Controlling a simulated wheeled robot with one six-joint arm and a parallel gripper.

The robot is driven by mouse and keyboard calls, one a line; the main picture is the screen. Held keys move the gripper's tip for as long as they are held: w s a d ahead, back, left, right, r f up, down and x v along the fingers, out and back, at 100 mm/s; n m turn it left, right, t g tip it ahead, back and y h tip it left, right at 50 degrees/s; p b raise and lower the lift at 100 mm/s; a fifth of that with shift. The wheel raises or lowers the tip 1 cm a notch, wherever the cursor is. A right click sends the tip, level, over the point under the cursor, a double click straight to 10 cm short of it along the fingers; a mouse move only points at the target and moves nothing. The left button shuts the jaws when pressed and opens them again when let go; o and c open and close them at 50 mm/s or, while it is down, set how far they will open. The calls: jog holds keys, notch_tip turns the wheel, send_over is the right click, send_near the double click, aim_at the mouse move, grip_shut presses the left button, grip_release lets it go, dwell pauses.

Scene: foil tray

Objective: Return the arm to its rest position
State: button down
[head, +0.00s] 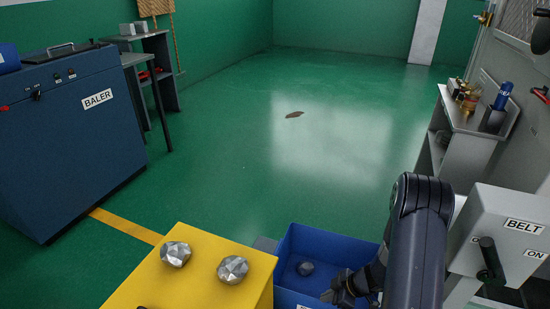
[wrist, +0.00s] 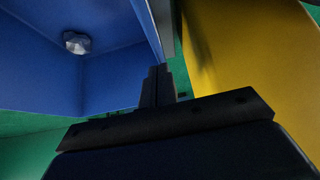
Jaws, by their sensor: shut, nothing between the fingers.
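My arm (head: 418,235) reaches down at the lower right of the head view, bent at a dark joint. My gripper (head: 343,291) is over the blue bin (head: 345,243), close to its near side. In the wrist view my gripper (wrist: 157,85) is shut with nothing between the fingers. A foil ball (head: 305,268) lies inside the blue bin, apart from my gripper. It also shows in the wrist view (wrist: 76,42).
A yellow block (head: 205,279) bears two foil balls (head: 175,254) left of the bin. A grey BELT switch box (head: 505,225) with a black lever stands right of my arm. A blue baler (head: 65,130) stands at left. Green floor (head: 250,150) is mostly clear.

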jog(key=shift+s+f, duration=0.1)
jog(key=shift+f, duration=0.25)
dwell(0.3)
